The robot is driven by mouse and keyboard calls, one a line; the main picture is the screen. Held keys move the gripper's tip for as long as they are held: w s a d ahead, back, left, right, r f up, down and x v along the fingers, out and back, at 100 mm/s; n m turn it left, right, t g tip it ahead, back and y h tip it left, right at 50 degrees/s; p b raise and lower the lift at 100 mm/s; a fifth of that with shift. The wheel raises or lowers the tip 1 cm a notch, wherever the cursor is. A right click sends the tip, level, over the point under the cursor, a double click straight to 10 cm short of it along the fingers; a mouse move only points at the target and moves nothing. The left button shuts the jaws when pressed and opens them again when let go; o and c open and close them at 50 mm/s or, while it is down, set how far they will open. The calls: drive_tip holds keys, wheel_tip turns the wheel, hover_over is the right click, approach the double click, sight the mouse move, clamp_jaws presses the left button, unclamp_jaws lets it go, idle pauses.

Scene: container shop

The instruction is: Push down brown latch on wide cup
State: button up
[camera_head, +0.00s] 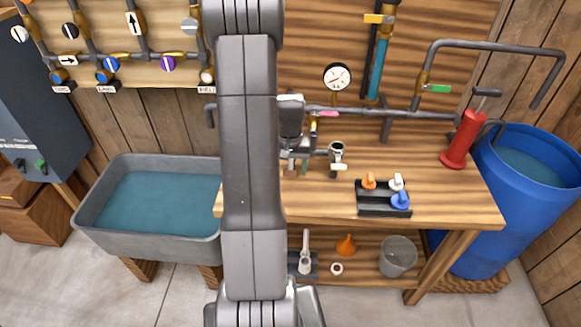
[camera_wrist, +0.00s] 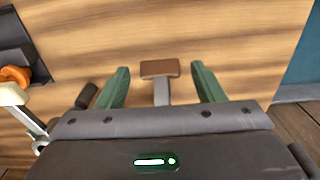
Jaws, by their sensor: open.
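The brown latch (camera_wrist: 160,68) is a small flat tab on a grey stem, in the middle of the wrist view. My gripper (camera_wrist: 160,67) is open, with one green finger on each side of the latch and a visible gap to each. I cannot tell how far the fingertips are above it. The wide cup's body is hidden behind my gripper's housing in the wrist view. In the head view, my gripper (camera_head: 298,167) is over the wooden bench, and my arm covers much of that spot. Another metal cup (camera_head: 337,149) with a pale latch (camera_head: 338,167) stands just to its right.
A black rack (camera_head: 383,205) with orange, white and blue handles sits on the bench (camera_head: 440,205). A red pump (camera_head: 462,140) and a blue barrel (camera_head: 535,185) are at right. A grey water tub (camera_head: 150,245) is at left. A pipe (camera_head: 385,113) runs behind the cups.

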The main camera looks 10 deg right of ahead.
drive_tip(key=shift+f, duration=0.35)
drive_tip(key=c, duration=1)
drive_tip(key=t+b, duration=0.1)
drive_tip(key=b, duration=0.2)
drive_tip(key=shift+w+f, duration=0.15)
drive_tip(key=shift+f, duration=0.25)
drive_tip(key=shift+w+f+t+h+b, duration=0.1)
drive_tip(key=shift+t+h+b, duration=0.3)
drive_tip(key=shift+b, duration=0.7)
drive_tip(key=shift+t+b, duration=0.3)
drive_tip(key=shift+b, duration=0.3)
drive_tip(key=shift+w+d+r, duration=0.1)
drive_tip(key=shift+r, duration=0.15)
drive_tip(key=o, duration=1)
